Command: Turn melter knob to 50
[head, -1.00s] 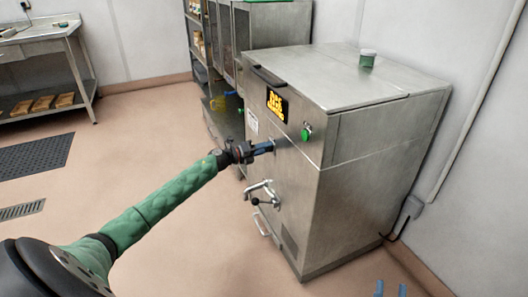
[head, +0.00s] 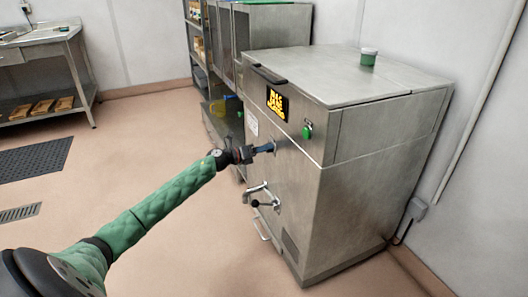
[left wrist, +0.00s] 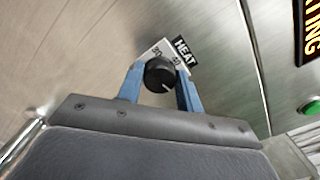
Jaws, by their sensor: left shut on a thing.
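The melter (head: 330,140) is a big steel cabinet with a lit amber display (head: 277,103) on its front. Its black round knob (left wrist: 160,73) shows in the left wrist view, on a white scale plate (left wrist: 170,52) marked HEAT, with 30 and 40 readable. A white pointer line on the knob points toward the lower right of that picture. My left gripper (head: 267,147) is at the melter's front, and its blue fingers are shut on the knob, one on each side, in the left wrist view (left wrist: 160,84). The fingers hide the knob in the head view. My right gripper is out of view.
A green button (head: 307,131) sits right of the display. A tap with a lever (head: 262,196) sticks out below my left gripper. The floor at left is clear around a dark mat (head: 35,157).

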